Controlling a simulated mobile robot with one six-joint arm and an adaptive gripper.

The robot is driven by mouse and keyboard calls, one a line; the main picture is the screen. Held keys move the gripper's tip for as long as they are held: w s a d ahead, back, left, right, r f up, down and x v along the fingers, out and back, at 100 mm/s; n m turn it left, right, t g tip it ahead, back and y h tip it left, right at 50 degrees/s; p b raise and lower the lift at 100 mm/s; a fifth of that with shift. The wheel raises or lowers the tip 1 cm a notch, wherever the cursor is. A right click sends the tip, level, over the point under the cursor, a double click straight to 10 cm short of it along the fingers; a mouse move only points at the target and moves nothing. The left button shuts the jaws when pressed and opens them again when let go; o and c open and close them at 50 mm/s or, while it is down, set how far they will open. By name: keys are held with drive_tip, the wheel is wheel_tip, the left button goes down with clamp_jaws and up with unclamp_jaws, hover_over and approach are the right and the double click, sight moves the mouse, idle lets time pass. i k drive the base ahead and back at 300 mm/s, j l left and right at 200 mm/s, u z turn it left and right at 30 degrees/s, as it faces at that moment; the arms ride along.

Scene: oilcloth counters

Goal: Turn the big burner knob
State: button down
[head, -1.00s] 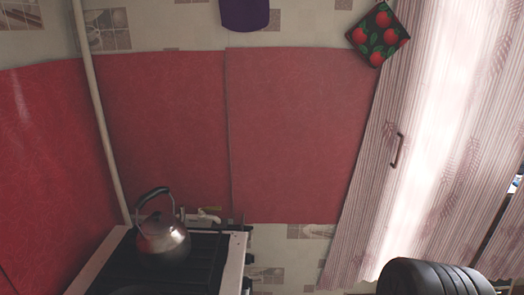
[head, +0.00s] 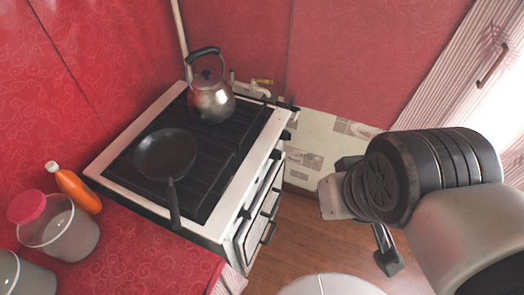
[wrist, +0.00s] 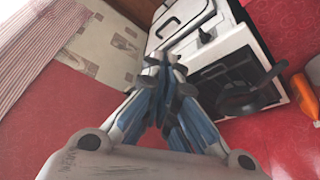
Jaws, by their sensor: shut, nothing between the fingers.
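The stove (head: 187,226) has a white frame and a dark top, and its front faces right in the head view. Small dark knobs (head: 284,135) show along the upper front edge; I cannot tell which belongs to the big burner. My gripper shows in the wrist view (wrist: 163,62) with its fingers together and nothing between them. The stove (wrist: 228,50) lies beyond the fingertips there, and I see no contact. In the head view my gripper is right of the stove front, apart from it, mostly hidden behind my wrist.
A kettle (head: 212,102) and a frying pan (head: 165,153) stand on the stove. An orange bottle (head: 76,189) and a red-lidded container (head: 70,240) are on the red counter (head: 150,264). Wooden floor (head: 300,225) is open before the stove.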

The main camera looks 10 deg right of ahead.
sight(276, 154)
drive_tip(key=i+l+z, duration=0.25)
drive_tip(key=i+l, duration=0.5)
